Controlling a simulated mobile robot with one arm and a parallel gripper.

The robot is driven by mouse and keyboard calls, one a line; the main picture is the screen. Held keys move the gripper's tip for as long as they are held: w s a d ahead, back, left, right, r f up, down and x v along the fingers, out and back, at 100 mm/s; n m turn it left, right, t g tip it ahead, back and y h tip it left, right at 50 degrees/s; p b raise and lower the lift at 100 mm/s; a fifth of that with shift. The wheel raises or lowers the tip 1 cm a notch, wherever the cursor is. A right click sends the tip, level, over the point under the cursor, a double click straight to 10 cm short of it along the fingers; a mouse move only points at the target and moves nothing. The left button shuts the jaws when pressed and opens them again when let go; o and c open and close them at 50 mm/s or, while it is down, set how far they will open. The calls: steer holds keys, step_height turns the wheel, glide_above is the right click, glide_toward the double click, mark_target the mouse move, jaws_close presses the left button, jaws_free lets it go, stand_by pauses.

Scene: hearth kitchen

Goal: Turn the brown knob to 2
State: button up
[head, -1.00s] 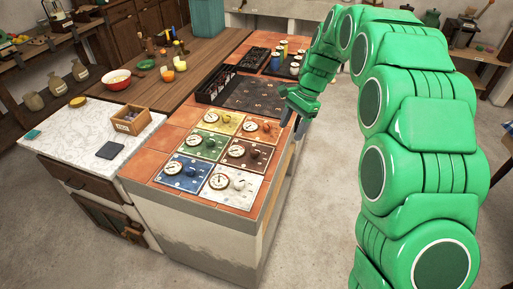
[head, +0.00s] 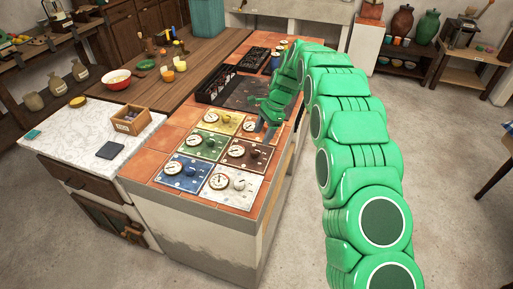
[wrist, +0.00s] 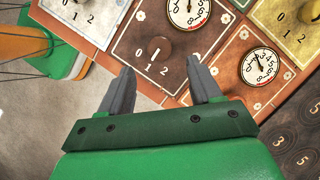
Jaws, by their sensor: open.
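The brown knob (wrist: 160,47) sits on a dark brown panel (wrist: 178,75) with a dial gauge and the marks 0, 1 and 2. In the wrist view a thin pale line on the knob points down-left, roughly toward the 1; I cannot be sure of its exact setting. In the head view the brown panel (head: 238,163) is in the right column, between the orange and white panels. My gripper (wrist: 163,88) is open and empty, its fingers pointing at the brown panel, apart from the knob. In the head view my gripper (head: 266,128) hangs over the orange panel, partly covering it.
Neighbouring panels are close: white (head: 216,194), blue (head: 184,182), green (head: 202,152) and orange (head: 248,122), each with a gauge. A black hob (head: 255,92) lies behind. The counter's right edge is near my arm. Open floor lies to the right.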

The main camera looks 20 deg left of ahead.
mark_target(255, 150)
steer(key=shift+x, duration=3.6)
steer(key=c, duration=1)
steer(key=shift+c, duration=0.2)
steer(key=shift+n, duration=0.4)
steer(key=n+h, duration=0.1)
steer(key=n, duration=0.1)
steer(key=n+g, duration=0.1)
steer(key=n, duration=0.1)
steer(key=shift+w+h, duration=0.15)
steer(key=shift+h, duration=0.25)
steer(key=shift+a+n+h, duration=0.15)
steer(key=shift+n+h, duration=0.55)
steer(key=shift+n, duration=1.3)
steer(key=o, duration=1)
